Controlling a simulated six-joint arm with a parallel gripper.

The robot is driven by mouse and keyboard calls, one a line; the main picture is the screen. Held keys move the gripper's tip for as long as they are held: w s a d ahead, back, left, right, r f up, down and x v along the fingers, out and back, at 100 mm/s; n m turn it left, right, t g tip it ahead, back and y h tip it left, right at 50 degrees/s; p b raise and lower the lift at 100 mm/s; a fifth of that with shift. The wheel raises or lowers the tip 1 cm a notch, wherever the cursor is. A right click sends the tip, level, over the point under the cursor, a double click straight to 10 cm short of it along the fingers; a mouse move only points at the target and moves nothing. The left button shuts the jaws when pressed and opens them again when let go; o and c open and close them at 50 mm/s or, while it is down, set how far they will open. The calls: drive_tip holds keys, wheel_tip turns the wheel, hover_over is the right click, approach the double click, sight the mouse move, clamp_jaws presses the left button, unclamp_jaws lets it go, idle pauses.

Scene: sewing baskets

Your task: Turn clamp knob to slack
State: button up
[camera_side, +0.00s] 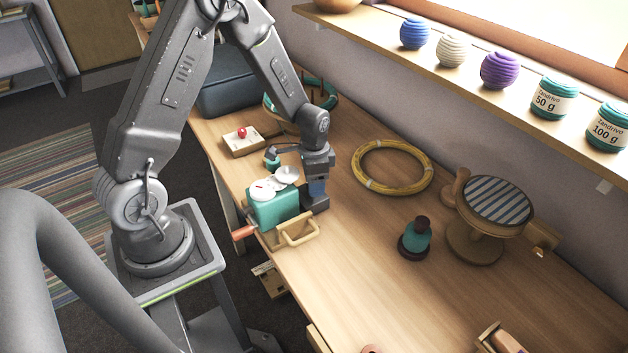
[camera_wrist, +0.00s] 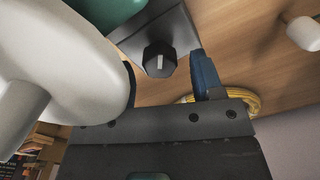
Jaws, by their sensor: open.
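The clamp knob (camera_wrist: 160,60) is black and faceted with a white pointer line, which stands nearly upright in the wrist view. It sits on a dark grey plate (camera_wrist: 178,28) beside a teal body. In the side view this is a teal box (camera_side: 272,207) with white discs on top and an orange-handled crank; the knob is hidden there. My gripper (camera_side: 318,188) points down at the box's right side. In the wrist view my gripper (camera_wrist: 164,66) is open, its blue finger right of the knob and the other finger mostly hidden at left. I cannot tell whether either touches.
A pale rounded part (camera_wrist: 65,55) fills the wrist view's left side, close to my gripper. A yellow hoop (camera_side: 392,167) lies right of my arm, and a teal-and-dark knobbed item (camera_side: 415,239) stands farther right. The table between them is clear.

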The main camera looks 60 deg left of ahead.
drive_tip(key=shift+f, duration=0.25)
drive_tip(key=c, duration=0.9)
drive_tip(key=n, duration=0.5)
drive_tip(key=shift+n, duration=0.3)
drive_tip(key=n, duration=0.5)
drive_tip(key=shift+a, duration=0.1)
